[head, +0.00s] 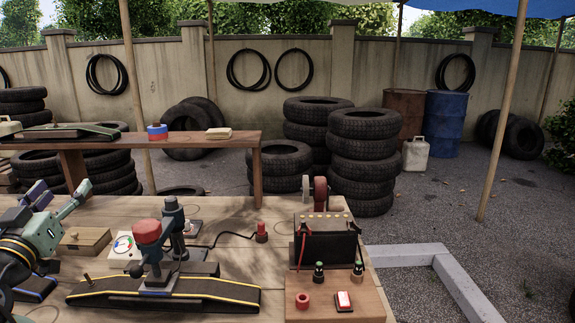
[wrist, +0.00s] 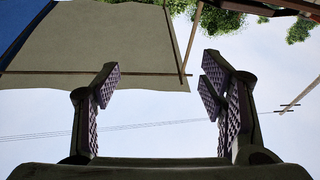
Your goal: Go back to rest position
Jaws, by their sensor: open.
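My gripper (wrist: 160,78) is open in the wrist view. Its two dark fingers with purple ribbed pads stand wide apart, with nothing between them. Only sky, a pale canopy (wrist: 120,45) and some leaves show beyond, so it points upward and touches nothing visible there. In the head view, a teal and black jointed part with purple pieces stands at the left edge, over the near left of the wooden bench (head: 210,212). I cannot tell its finger opening from that view.
The bench holds a black belt-like strip (head: 190,292), a red-topped dark device (head: 147,232), a gauge (head: 124,244) and a black block with terminals (head: 325,245). A raised wooden shelf (head: 205,143) stands behind. Stacked tyres (head: 363,160) are beyond; gravel at right is largely open.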

